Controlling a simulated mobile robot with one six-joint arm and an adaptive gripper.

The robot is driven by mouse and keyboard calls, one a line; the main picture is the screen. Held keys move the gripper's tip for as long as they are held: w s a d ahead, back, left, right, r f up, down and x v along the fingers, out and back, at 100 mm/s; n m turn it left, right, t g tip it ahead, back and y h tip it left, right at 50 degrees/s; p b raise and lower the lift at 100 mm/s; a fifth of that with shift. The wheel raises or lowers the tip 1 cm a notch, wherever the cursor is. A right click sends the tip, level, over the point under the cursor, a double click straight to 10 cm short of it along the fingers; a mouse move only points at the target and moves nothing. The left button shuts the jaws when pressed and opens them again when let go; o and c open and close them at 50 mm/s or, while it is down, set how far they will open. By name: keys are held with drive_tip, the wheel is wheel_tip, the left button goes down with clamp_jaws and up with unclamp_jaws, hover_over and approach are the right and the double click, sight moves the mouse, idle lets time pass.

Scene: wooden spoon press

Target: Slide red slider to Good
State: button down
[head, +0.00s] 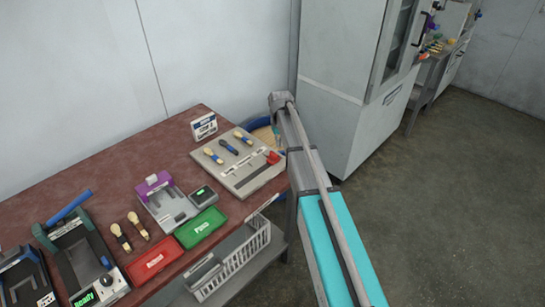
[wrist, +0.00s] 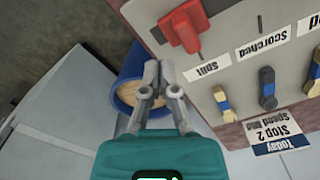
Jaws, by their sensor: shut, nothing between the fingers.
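The red slider (wrist: 185,30) sits at the top of the wrist view on a grey panel (wrist: 220,70), beside the label "Split" (wrist: 207,68). The label "Scorched" (wrist: 262,42) is to its right, and a label ending in "d" (wrist: 310,20) is cut off at the edge. In the head view the red slider (head: 272,157) is at the right end of the panel (head: 245,180). My gripper (wrist: 159,70) is shut and empty, apart from the slider and left of the panel's edge, over a blue bin.
The blue bin (wrist: 125,95) holds pale wooden pieces beside the table. Red (head: 155,262) and green (head: 200,228) trays lie left. A grey cabinet (head: 340,90) stands right.

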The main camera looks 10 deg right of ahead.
sight(272, 156)
drive_tip(key=shift+f, duration=0.2)
drive_tip(key=shift+f+b, duration=0.7)
drive_tip(key=shift+b, duration=0.2)
drive_tip(key=shift+f, duration=0.25)
drive_tip(key=shift+s+a, duration=0.25)
drive_tip(key=shift+a, duration=0.1)
